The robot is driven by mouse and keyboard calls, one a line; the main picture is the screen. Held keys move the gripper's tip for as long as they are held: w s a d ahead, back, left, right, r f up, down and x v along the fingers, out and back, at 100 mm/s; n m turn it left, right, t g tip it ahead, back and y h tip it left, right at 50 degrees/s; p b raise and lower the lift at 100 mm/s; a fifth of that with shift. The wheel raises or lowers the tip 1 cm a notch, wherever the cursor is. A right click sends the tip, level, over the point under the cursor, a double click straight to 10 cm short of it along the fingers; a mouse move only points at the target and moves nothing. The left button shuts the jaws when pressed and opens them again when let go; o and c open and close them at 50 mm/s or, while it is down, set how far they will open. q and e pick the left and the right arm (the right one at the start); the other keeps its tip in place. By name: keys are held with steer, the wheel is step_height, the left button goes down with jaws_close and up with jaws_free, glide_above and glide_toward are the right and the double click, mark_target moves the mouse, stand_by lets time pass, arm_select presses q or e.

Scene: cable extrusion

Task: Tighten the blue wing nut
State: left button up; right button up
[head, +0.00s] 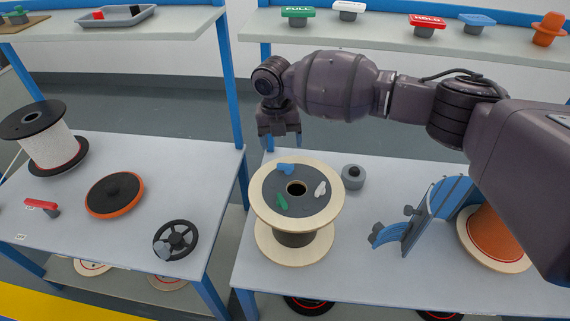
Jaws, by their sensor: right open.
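The blue wing nut (285,168) is a small piece on the dark top disc of a wooden spool (258,207), near the disc's back edge. A green piece (282,202) and a white piece (320,188) lie on the same disc around a central hole. My right gripper (280,142) points down just behind and above the blue wing nut. Its fingers are apart, with nothing seen between them. Whether the fingers touch the spool's rim cannot be told, but they look clear of it. My left gripper is not in view.
A grey knob-like part (353,177) stands right of the spool. A blue curved fixture (430,212) and an orange spool (492,238) stand farther right. On the left table are a white spool (45,140), an orange-rimmed disc (114,194) and a handwheel (176,240). Shelves run above.

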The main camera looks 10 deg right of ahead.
mark_target(285, 164)
steer(key=f, duration=0.6)
steer(key=d+f, duration=0.1)
steer(key=f, duration=0.1)
steer(key=shift+f+b, duration=0.4)
steer(key=c, duration=0.9)
